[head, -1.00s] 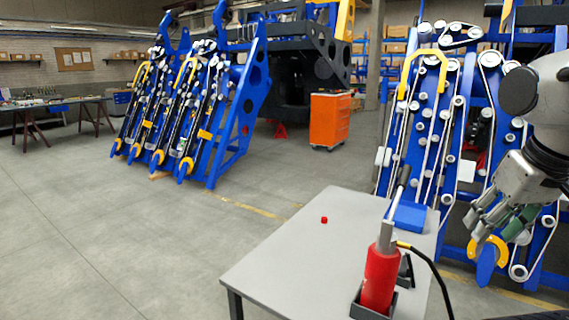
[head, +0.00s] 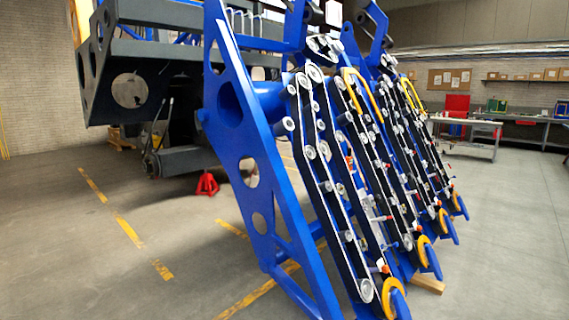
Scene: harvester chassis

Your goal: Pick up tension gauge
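I see no tension gauge that I can make out in the head view. My gripper and arm are out of view. A blue harvester frame (head: 252,170) with rows of belts and pulleys (head: 345,205) fills the middle and leans back. Yellow curved guides (head: 392,298) sit at the lower ends of its rows.
A red jack stand (head: 207,184) stands on the floor at left, near a large dark chassis (head: 150,75). A workbench (head: 468,135) and a long bench (head: 535,128) stand at the far right. Floor is clear at front left and right.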

